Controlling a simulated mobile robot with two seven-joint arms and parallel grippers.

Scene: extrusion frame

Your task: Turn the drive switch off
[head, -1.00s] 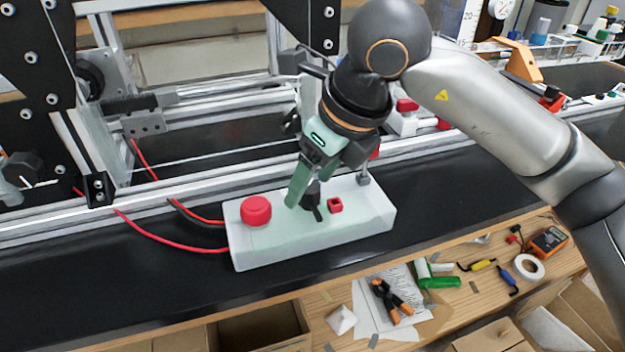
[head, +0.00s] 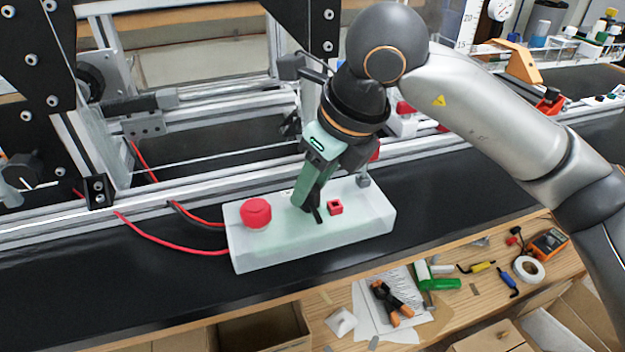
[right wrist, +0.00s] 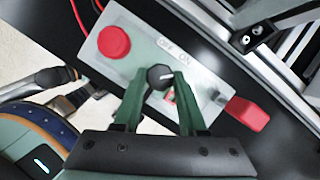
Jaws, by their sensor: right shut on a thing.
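The drive switch is a black rotary knob (right wrist: 160,77) on a pale control box (head: 350,232). In the right wrist view, OFF and ON labels (right wrist: 176,52) lie just beyond it. The white mark on the knob points right in that view, toward the ON side. My right gripper (head: 309,203) reaches down from above and is shut on the knob. Its green fingers (right wrist: 157,92) lie on either side of the knob in the right wrist view. In the head view the fingers hide most of the knob. My left gripper is not in view.
A large red button (head: 256,212) is left of the knob and a small red square part (head: 335,208) is close on its right. Red cables (head: 170,243) leave the box's left side. The aluminium frame rail (head: 420,150) runs behind. A wooden bench (head: 470,300) with tools is in front.

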